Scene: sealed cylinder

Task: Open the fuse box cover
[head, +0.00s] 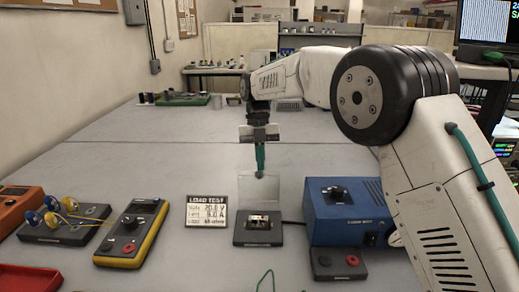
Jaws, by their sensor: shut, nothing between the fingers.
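The fuse box (244,238) is a small dark base on the table, with a light fuse or holder in its middle. Its clear cover (244,192) stands upright at the back edge of the base, so the inside of the box is uncovered. My gripper (260,174) points straight down with its teal fingers shut and empty. The fingertips overlap the top edge of the cover in this view. I cannot tell whether they touch it.
A blue power supply (345,216) stands close to the right, with a small red-button box (338,264) before it. A load test sign (207,212) and a yellow multimeter (131,233) are at left. The table behind is mostly clear.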

